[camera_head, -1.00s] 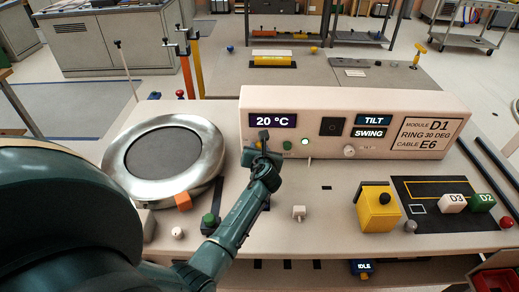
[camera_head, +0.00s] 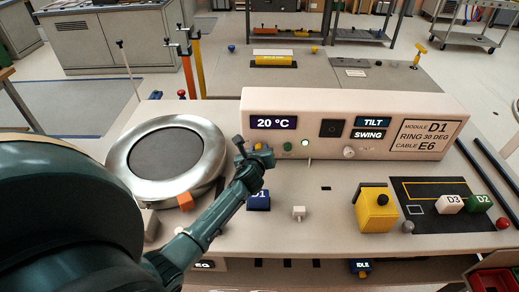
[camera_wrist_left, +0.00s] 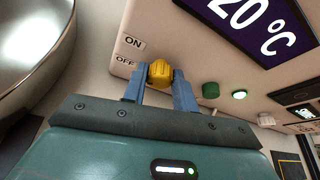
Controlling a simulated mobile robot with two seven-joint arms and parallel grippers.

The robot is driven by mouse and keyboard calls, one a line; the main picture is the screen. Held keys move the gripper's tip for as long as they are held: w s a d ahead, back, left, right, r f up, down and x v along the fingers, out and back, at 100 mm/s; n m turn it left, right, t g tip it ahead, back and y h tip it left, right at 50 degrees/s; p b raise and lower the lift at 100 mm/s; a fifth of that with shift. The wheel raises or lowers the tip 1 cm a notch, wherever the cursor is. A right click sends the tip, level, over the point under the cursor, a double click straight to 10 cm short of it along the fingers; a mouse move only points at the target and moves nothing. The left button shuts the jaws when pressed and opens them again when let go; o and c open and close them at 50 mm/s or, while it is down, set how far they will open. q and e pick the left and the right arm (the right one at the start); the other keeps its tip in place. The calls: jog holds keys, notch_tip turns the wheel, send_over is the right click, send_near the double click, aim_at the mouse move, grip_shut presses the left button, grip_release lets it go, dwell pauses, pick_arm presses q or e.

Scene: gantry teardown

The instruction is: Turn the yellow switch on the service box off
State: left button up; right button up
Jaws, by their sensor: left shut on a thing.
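The service box (camera_head: 337,112) is a long cream box with a "20 °C" display (camera_head: 273,122) at its left end. The yellow switch (camera_wrist_left: 159,73) shows in the left wrist view as a small ribbed knob beside the "ON" label (camera_wrist_left: 133,42) and the "OFF" label (camera_wrist_left: 125,62). My left gripper (camera_head: 250,147) is at the box's front below the display. Its two blue fingers (camera_wrist_left: 160,88) are shut on the yellow switch, one on each side. The gripper mostly hides the switch in the head view. My right gripper is not in view.
A round metal ring (camera_head: 168,160) stands left of my forearm. A green button (camera_wrist_left: 210,90) and a lit green lamp (camera_wrist_left: 239,94) sit right of the switch. A blue D1 block (camera_head: 258,201), a white knob (camera_head: 299,213) and a yellow block (camera_head: 377,212) stand in front of the box.

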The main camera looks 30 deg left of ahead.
pick_arm(q)
jog(key=shift+a+f+n+t+h, duration=0.1)
jog(key=shift+a+n+t+h, duration=0.1)
jog(key=shift+n+t+h, duration=0.55)
jog(key=shift+s+f+n+h+b, duration=0.15)
jog(key=shift+n+h+b, duration=0.1)
jog(key=shift+n+b, duration=0.8)
jog(key=shift+n+t, duration=0.35)
jog(key=shift+n, duration=0.05)
jog(key=shift+a+f+n+t+h+b, duration=0.1)
jog(key=shift+n+t+h+b, duration=0.25)
jog(key=shift+n+b, duration=0.55)
jog(key=shift+n+t+b, duration=0.35)
jog(key=shift+n+b, duration=0.15)
jog(key=shift+b, duration=0.2)
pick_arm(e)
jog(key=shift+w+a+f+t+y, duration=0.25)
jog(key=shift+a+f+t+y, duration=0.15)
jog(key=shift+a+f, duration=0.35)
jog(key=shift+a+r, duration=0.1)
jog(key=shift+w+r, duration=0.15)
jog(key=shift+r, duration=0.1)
pick_arm(q)
jog(key=o, duration=1)
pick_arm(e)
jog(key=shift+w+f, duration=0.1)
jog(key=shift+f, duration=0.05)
